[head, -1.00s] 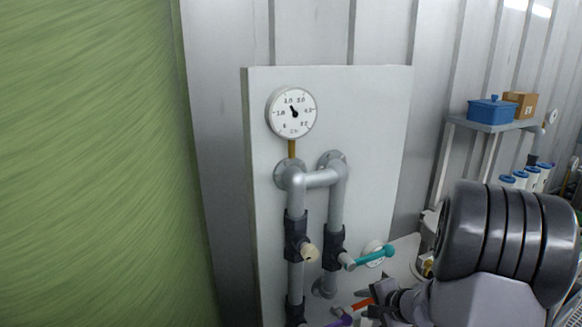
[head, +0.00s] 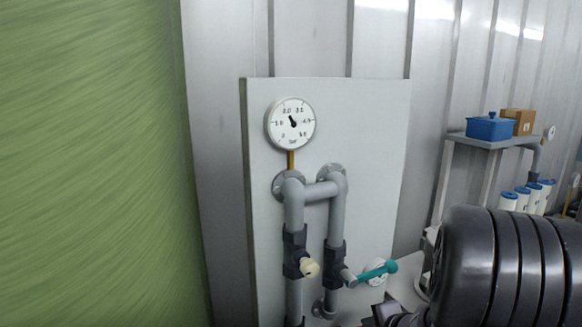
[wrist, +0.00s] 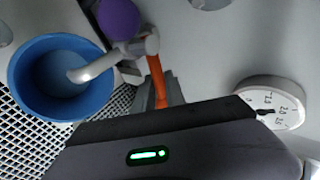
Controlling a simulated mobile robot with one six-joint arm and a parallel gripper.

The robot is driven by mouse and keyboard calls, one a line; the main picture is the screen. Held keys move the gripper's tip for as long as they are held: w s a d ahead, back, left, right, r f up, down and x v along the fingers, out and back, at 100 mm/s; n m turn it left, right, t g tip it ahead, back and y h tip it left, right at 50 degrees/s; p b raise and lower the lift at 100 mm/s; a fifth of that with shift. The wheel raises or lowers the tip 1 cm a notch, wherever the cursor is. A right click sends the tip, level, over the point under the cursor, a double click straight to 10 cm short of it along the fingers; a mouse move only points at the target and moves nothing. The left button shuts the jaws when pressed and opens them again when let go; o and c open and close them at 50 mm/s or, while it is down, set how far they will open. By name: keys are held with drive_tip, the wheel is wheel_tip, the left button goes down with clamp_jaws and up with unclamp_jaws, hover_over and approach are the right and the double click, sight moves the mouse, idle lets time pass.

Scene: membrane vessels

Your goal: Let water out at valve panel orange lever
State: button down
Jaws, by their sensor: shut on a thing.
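In the wrist view the orange lever (wrist: 156,78) runs from a grey pipe fitting down to my gripper (wrist: 162,98). My gripper is shut on the lever; its dark body hides the lever's lower end. A grey outlet pipe (wrist: 95,67) curves from the fitting to over a blue bucket (wrist: 22,80). I cannot tell whether water runs. In the head view the valve panel (head: 375,150) carries grey pipes, a cream knob (head: 309,268) and a teal lever (head: 375,272). The orange lever is below that view.
A round gauge (head: 291,123) sits at the panel's top. Another white gauge (wrist: 272,102) is right of my gripper in the wrist view. A purple knob (wrist: 118,18) is close to the orange lever. A large green curved vessel (head: 90,160) fills the head view's left.

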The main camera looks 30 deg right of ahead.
drive_tip(key=shift+s+a+m+g+h+p, duration=0.2)
drive_tip(key=shift+s+m+g+h+p, duration=0.15)
drive_tip(key=shift+m+h, duration=0.5)
drive_tip(key=shift+y, duration=0.25)
